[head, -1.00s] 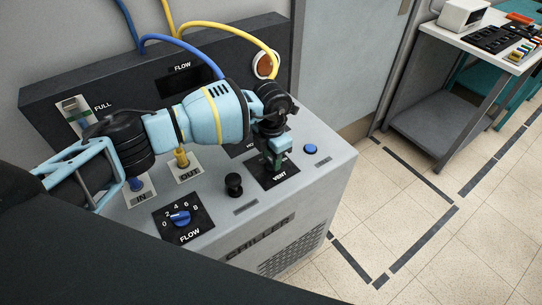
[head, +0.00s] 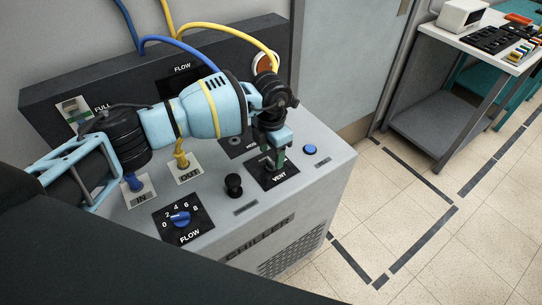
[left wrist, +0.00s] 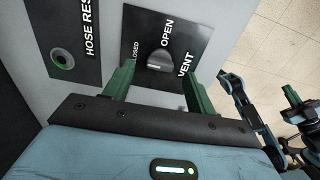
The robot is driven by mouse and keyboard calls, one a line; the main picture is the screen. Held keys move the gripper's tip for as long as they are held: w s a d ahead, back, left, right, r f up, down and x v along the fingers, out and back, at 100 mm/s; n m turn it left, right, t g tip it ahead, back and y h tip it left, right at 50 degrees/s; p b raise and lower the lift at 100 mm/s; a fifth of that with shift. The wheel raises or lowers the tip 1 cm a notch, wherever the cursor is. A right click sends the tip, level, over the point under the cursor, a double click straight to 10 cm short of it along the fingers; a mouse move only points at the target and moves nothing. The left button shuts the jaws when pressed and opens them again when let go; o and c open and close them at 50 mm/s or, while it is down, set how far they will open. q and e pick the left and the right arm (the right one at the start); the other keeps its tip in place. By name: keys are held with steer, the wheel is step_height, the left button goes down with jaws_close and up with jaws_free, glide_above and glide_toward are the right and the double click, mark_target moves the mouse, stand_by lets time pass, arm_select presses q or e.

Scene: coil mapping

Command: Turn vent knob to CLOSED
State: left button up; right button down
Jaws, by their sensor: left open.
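The vent knob (left wrist: 160,62) is a grey knob on a black plate marked OPEN, CLOSED and VENT, on top of the chiller. In the left wrist view it sits between the green fingertips of my open left gripper (left wrist: 157,78), with gaps visible beside it. I cannot tell exactly where its pointer aims. In the head view my left gripper (head: 273,158) is over the vent plate (head: 284,179), pointing down and largely hiding the knob. Blue and black arm parts with a green finger, seemingly my right gripper (left wrist: 290,97), show at the right of the left wrist view.
A black knob (head: 233,185), a blue button (head: 310,149) and the blue flow dial (head: 180,218) stand near the vent plate. Blue and yellow hoses (head: 225,32) arch behind my arm. A hose reservoir plate (left wrist: 68,45) lies left of the vent plate.

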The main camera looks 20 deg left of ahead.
mark_target(271, 161)
arm_select(q)
steer(key=shift+r, duration=2.8)
